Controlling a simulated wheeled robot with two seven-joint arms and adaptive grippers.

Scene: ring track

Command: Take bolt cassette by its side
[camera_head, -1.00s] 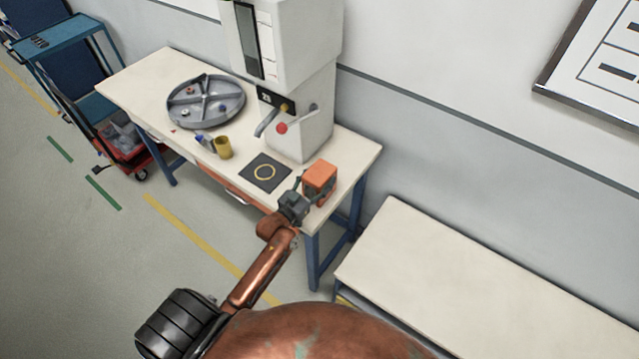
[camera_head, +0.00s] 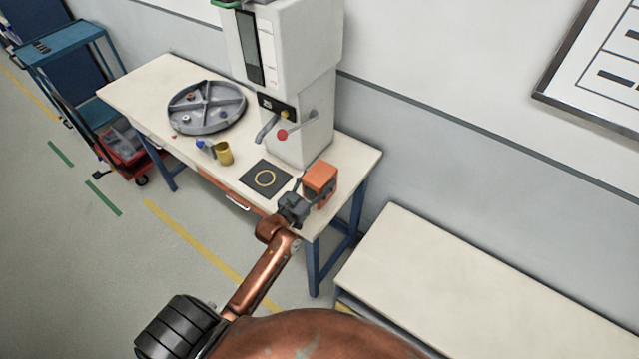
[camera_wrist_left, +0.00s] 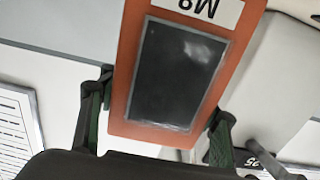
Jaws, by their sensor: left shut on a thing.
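The bolt cassette (camera_head: 321,179) is an orange box at the near right corner of the workbench. In the left wrist view the cassette (camera_wrist_left: 181,70) fills the middle, with a dark window and a white label reading M8 upside down. My left gripper (camera_head: 307,194) is at the cassette, its fingers on two opposite sides. In the left wrist view one finger shows at each side edge of the cassette. The gripper is shut on it. Whether the cassette's underside touches the bench is hidden. My right gripper is not in view.
The workbench (camera_head: 150,85) also holds a dark mat (camera_head: 250,178) with a yellow ring, a yellow cup (camera_head: 224,153), a round grey divided tray (camera_head: 207,106) and a tall grey machine (camera_head: 300,110) behind the cassette. A bare bench (camera_head: 440,260) stands at the right.

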